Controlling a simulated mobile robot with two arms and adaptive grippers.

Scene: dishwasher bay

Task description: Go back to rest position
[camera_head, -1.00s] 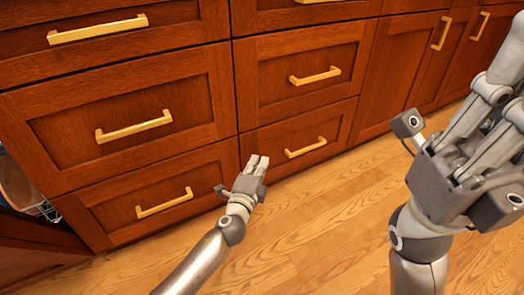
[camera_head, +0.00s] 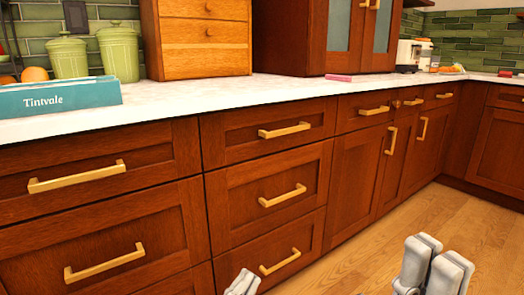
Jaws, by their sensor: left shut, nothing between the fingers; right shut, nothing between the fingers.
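My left gripper (camera_head: 242,284) shows only by its fingertips at the bottom edge, in front of the lowest middle drawer. Its fingers are together with nothing held. My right gripper (camera_head: 434,266) shows at the bottom right, over the wooden floor. Its fingers are shut and empty. Both arms below the fingers are out of frame.
Shut wooden drawers (camera_head: 265,190) with gold handles line the bay. On the white counter (camera_head: 170,104) stand green canisters (camera_head: 119,52), a teal Tintvale box (camera_head: 60,97) and a small wooden drawer chest (camera_head: 205,40). The floor (camera_head: 445,215) at right is clear.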

